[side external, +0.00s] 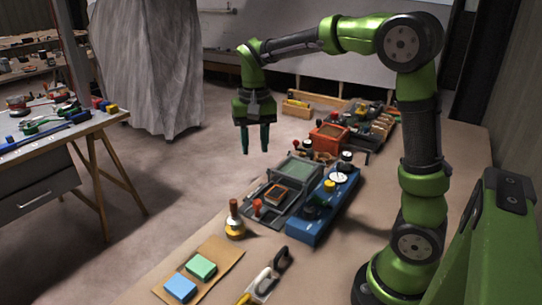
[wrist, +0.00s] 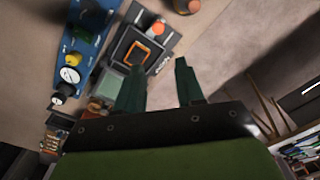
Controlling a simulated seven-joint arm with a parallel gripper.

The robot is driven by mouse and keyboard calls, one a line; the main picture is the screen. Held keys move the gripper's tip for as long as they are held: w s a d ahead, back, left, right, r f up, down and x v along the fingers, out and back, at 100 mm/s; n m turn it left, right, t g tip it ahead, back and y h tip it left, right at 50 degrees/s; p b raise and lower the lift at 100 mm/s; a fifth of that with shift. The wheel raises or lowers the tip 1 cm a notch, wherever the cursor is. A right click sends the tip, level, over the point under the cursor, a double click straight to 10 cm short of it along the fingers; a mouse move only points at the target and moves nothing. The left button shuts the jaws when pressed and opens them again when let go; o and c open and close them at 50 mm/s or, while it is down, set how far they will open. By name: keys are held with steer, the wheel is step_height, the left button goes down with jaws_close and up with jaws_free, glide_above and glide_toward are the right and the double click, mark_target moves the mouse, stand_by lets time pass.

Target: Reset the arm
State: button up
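My gripper (side external: 256,138) hangs in the air, fingers pointing down, well above the left edge of the workbench (side external: 330,262). In the side view its two dark green fingers stand apart with nothing between them. In the wrist view the gripper (wrist: 161,78) also shows a gap between its fingers, with the bench edge and floor beyond. My green arm is raised and stretched out to the left, touching nothing.
A cluttered side table (side external: 55,135) stands left.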

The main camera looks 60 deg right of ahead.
steer(key=s+a+r+n+t+y, duration=0.2)
steer(key=s+a+n+t, duration=0.2)
steer(key=s, duration=1.1)
steer(key=a+t, duration=0.3)
steer(key=a, duration=0.2)
steer(key=shift+r+n, duration=0.3)
steer(key=shift+n, duration=0.1)
